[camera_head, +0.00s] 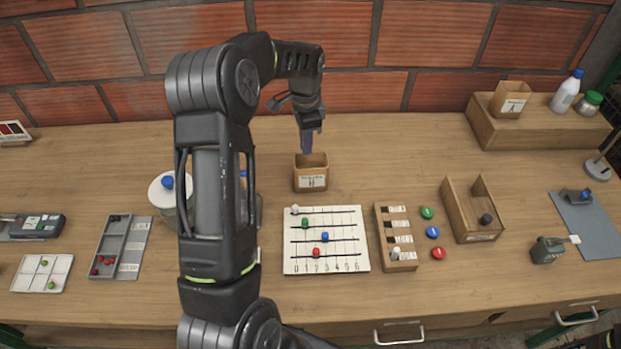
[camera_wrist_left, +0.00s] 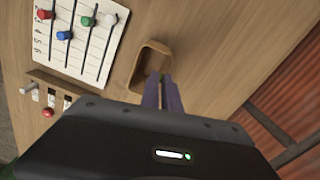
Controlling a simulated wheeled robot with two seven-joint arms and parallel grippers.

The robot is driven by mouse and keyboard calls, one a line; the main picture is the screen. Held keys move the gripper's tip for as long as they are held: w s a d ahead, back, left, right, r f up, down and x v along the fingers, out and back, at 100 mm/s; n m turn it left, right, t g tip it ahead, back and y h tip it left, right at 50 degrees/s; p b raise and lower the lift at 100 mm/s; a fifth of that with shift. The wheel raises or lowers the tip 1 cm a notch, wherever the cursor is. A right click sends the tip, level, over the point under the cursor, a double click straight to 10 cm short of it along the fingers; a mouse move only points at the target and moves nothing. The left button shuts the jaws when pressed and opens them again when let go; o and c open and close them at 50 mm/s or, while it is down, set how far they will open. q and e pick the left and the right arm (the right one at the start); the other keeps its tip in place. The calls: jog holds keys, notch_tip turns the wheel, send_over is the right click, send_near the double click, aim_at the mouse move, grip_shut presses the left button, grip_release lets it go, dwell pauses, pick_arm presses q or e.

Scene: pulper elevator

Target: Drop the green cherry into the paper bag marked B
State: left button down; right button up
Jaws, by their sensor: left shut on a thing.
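The brown paper bag (camera_head: 311,180) stands on the table near the middle, its mouth open upward; its label is too small to read surely, perhaps B. It also shows in the wrist view (camera_wrist_left: 138,70). My left gripper (camera_head: 307,149) points down just above the bag's mouth. In the wrist view its fingertips (camera_wrist_left: 161,82) are shut on a tiny green thing, the green cherry (camera_wrist_left: 161,77), mostly hidden by the fingers. Other green cherries (camera_head: 51,284) lie in a white sectioned tray (camera_head: 27,285) at the far left. My right gripper is not in view.
A second bag (camera_head: 510,98), seemingly marked A, stands on a wooden block (camera_head: 487,130) at the back right. A white bead board (camera_head: 327,266) lies in front of the near bag. A lidded white jar (camera_head: 160,195) stands left.

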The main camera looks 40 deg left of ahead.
pick_arm(q)
jog(key=shift+f, duration=0.55)
jog(key=c, duration=1.5)
grip_release()
jog(key=shift+r, duration=0.15)
notch_tip(320, 180, up, 8)
jog(key=shift+f+b, duration=0.2)
jog(key=shift+b, duration=0.7)
jog(key=shift+s+f, duration=0.1)
